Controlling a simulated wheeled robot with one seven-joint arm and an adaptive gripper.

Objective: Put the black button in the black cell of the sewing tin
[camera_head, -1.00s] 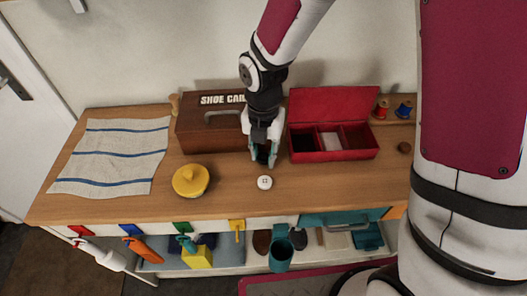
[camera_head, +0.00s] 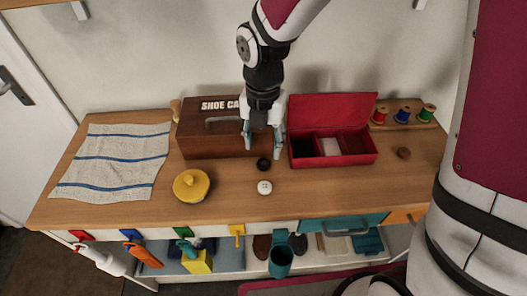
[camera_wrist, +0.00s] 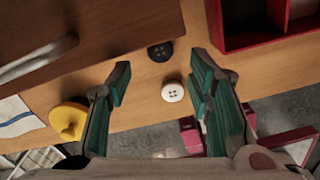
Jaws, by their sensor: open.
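The black button (camera_head: 263,163) lies flat on the wooden counter, in front of the shoe-care box. It also shows in the wrist view (camera_wrist: 160,51), beyond my fingertips. The sewing tin (camera_head: 335,160) is red with its lid raised, and stands to the right of the button. Its left cell is black (camera_head: 303,148), the middle one pale and the right one dark red-brown. My gripper (camera_head: 263,144) is open and empty above the counter, just behind and over the black button. In the wrist view my gripper (camera_wrist: 160,82) shows its two teal fingers wide apart.
A white button (camera_head: 264,187) lies just in front of the black one. The wooden shoe-care box (camera_head: 215,142) stands close behind left. A yellow lidded pot (camera_head: 192,185) and striped cloth (camera_head: 115,160) are left. A brown button (camera_head: 403,153) and thread spools (camera_head: 404,113) are right.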

